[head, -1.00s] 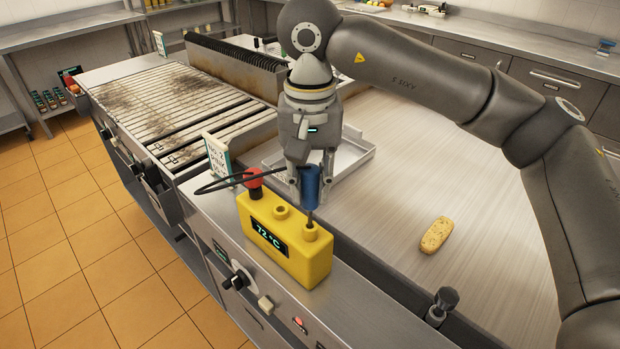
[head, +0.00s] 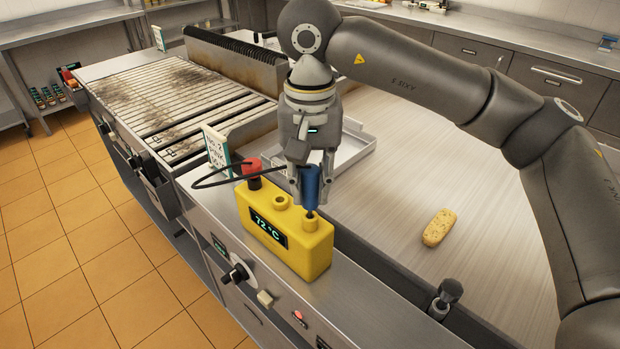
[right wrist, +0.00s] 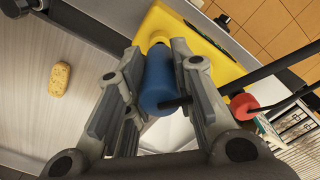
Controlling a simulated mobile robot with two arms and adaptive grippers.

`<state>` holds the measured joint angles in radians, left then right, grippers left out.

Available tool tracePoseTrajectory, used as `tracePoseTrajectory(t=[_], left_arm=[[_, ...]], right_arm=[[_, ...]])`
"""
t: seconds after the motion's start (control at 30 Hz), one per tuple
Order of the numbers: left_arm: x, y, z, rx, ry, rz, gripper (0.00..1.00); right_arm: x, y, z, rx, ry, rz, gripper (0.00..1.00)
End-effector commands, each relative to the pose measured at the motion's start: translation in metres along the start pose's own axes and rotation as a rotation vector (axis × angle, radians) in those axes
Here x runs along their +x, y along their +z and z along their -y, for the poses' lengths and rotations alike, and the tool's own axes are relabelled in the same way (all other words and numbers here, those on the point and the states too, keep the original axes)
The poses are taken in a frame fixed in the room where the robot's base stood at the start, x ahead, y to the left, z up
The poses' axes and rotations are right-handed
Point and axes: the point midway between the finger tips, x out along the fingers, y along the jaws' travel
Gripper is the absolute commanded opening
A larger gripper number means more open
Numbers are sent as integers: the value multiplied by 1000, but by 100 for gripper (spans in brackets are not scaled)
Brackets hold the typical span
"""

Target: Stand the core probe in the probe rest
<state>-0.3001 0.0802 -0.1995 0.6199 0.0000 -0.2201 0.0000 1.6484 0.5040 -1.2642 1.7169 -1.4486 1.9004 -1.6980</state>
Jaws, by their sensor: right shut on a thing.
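The core probe (head: 311,184) has a blue handle, with a dark cable running from it to a red plug on a yellow box (head: 297,258) that reads 72 °C. My right gripper (head: 309,198) is shut on the blue handle and holds it upright. The handle (right wrist: 160,82) also shows between both fingers in the right wrist view. The probe rest seems to be the raised round socket (head: 311,224) at the box's right end. The handle's lower end is just above this socket. Only a short bit of dark shaft shows; whether its tip is inside is hidden. My left gripper is not in view.
A second round socket (head: 280,201) sits on the box's top. A small white sign (head: 216,150) and a metal tray (head: 352,150) stand behind. The slatted grill (head: 165,105) is at left.

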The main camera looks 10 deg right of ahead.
Motion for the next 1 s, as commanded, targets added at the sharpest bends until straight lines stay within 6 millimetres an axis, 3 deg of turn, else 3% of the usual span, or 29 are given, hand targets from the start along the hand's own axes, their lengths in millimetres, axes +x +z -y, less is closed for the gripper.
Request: tracePoseTrajectory(t=[0.27, 0.3, 0.5, 0.83, 1.0], left_arm=[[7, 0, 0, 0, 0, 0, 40], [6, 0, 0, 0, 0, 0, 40], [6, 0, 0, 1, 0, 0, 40], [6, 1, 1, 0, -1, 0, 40], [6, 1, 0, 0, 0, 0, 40]], right_arm=[[7, 0, 0, 0, 0, 0, 0], [7, 0, 0, 0, 0, 0, 25], [6, 0, 0, 0, 0, 0, 49], [5, 0, 0, 0, 0, 0, 49], [-14, 0, 1, 0, -1, -2, 49]])
